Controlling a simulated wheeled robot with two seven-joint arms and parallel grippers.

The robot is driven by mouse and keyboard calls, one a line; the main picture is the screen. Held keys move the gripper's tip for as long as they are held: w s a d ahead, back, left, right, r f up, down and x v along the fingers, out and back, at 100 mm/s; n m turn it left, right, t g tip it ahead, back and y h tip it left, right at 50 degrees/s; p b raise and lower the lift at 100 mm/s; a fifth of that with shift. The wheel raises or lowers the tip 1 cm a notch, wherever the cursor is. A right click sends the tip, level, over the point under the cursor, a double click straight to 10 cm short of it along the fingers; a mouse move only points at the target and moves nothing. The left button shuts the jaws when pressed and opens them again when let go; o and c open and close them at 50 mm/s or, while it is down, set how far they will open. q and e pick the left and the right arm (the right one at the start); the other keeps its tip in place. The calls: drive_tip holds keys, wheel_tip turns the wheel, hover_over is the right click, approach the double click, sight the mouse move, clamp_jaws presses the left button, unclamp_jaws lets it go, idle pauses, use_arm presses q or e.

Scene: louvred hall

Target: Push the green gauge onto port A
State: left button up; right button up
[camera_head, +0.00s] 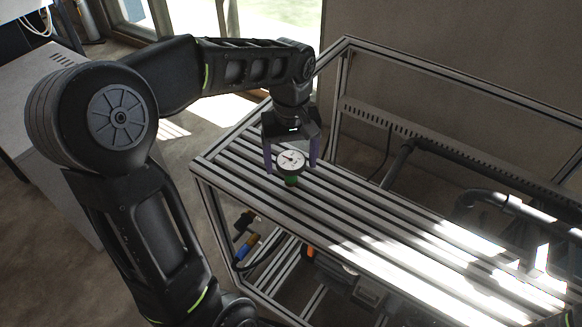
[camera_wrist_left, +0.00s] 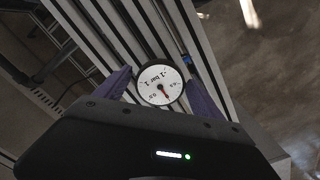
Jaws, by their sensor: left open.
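The green gauge (camera_head: 291,161) has a round white dial with a dark rim and a green base. It stands on the slatted metal bench top near its left end. My left gripper (camera_head: 291,168) is above the bench with its two purple fingers apart, one on each side of the gauge. In the left wrist view the dial (camera_wrist_left: 161,82) shows between the open fingers (camera_wrist_left: 160,88), with a visible gap on at least the right side. I cannot tell whether a finger touches it. I cannot pick out port A. My right gripper is not in view.
The slatted bench top (camera_head: 365,222) runs to the lower right, with bright sun patches. A metal frame rail (camera_head: 440,75) rises behind it, and dark pipes (camera_head: 500,200) run along the far side. A blue and orange fitting (camera_head: 248,246) hangs below the near edge. A grey cabinet (camera_head: 45,110) stands left.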

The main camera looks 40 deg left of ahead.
sight(292, 160)
use_arm(q)
drive_tip(key=shift+f, duration=0.15)
drive_tip(key=shift+c, duration=0.2)
clamp_jaws()
idle(0.9)
drive_tip(key=shift+r+p, duration=2.75)
drive_tip(key=shift+r, duration=0.8)
drive_tip(key=shift+w+d, duration=0.1)
drive_tip(key=w+d+f+m+b, duration=0.1)
drive_tip(key=w+d+f+m, duration=0.3)
drive_tip(key=w+d+m, duration=0.5)
drive_tip(key=w+d, duration=0.1)
drive_tip(key=d, duration=0.2)
drive_tip(key=shift+w+b, duration=0.15)
drive_tip(key=shift+b, duration=0.15)
